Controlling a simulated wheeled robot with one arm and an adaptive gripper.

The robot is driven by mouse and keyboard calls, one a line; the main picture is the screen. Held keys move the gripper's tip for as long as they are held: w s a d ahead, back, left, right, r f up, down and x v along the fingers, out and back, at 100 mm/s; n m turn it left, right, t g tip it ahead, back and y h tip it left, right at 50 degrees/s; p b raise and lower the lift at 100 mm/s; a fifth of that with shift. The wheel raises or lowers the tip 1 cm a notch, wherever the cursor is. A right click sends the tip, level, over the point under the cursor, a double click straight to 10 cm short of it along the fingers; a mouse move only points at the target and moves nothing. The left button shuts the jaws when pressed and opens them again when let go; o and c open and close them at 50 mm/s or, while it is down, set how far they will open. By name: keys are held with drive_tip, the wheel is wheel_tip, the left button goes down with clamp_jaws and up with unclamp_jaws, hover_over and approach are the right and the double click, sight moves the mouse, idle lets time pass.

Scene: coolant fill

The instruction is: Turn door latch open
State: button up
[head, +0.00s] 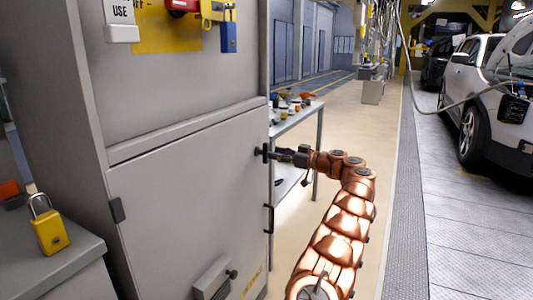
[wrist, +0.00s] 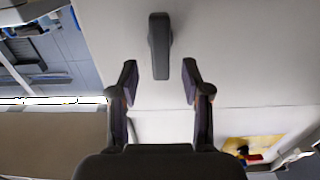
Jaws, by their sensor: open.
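The door latch is a short dark bar on the pale grey cabinet door (head: 185,185). In the head view the latch (head: 259,152) sits near the door's right edge, high up. In the wrist view the latch (wrist: 159,42) stands upright in the picture. My gripper (wrist: 160,70) is open, with one finger on each side of the latch's lower end and a gap on both sides. In the head view my gripper (head: 276,153) is right at the latch, reaching in from the right; its fingertips partly overlap the latch there.
A dark pull handle (head: 268,218) is lower on the door's right edge. A yellow padlock (head: 50,228) stands on a grey surface at left. A table (head: 311,117) with small items is behind my gripper. A white car (head: 485,95) is at far right. The floor between is clear.

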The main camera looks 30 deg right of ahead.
sight(266, 163)
drive_tip(key=shift+x, duration=2.4)
clamp_jaws()
